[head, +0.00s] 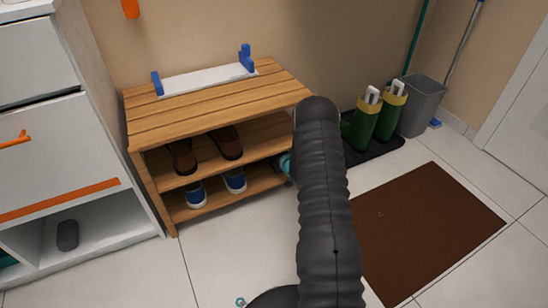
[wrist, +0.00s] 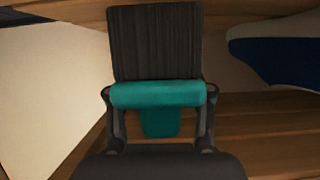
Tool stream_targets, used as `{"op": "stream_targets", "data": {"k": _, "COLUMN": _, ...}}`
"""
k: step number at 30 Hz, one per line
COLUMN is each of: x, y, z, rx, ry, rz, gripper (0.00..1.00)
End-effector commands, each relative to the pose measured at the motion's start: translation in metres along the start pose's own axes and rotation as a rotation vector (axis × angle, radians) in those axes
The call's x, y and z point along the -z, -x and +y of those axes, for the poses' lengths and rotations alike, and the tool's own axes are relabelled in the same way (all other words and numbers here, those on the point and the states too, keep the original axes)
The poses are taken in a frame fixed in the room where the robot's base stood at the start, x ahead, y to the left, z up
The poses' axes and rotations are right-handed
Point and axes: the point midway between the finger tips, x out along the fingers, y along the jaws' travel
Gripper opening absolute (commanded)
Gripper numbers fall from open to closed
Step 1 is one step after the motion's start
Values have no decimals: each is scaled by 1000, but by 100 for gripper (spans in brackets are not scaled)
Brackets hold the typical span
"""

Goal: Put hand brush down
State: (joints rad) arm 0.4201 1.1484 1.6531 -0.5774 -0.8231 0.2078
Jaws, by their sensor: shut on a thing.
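The hand brush shows in the wrist view, with a teal handle (wrist: 158,94) and a dark, finely ribbed block (wrist: 155,42) beyond it that looks like its bristles. My gripper (wrist: 158,112) is shut on the brush, with a finger at each side of the teal part. Wooden slats (wrist: 262,125) lie behind and below the brush; I cannot tell whether it touches them.
Brown shoes (head: 183,157) stand on the rack's middle shelf, and blue-and-white shoes (head: 235,181) on the lower one. One blue-and-white shoe (wrist: 280,55) is close at the right in the wrist view. Green boots (head: 362,122), a grey bin (head: 424,105) and a brown mat (head: 425,225) are at the right.

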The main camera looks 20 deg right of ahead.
Motion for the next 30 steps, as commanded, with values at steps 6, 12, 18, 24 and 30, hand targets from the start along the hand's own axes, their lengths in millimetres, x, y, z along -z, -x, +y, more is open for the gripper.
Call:
{"op": "stream_targets", "data": {"k": 6, "x": -6, "y": -20, "z": 1, "rx": -1, "ry": -2, "rz": -1, "gripper": 13}}
{"op": "stream_targets", "data": {"k": 12, "x": -7, "y": -21, "z": 0, "rx": -1, "ry": -1, "rz": 0, "gripper": 13}}
{"op": "stream_targets", "data": {"k": 18, "x": -9, "y": -22, "z": 0, "rx": 0, "ry": -1, "rz": 0, "gripper": 13}}
{"op": "stream_targets", "data": {"k": 24, "x": -10, "y": -22, "z": 0, "rx": -1, "ry": 0, "rz": -1, "gripper": 76}}
{"op": "stream_targets", "data": {"k": 30, "x": -10, "y": -22, "z": 0, "rx": -1, "ry": 0, "rz": 0, "gripper": 76}}
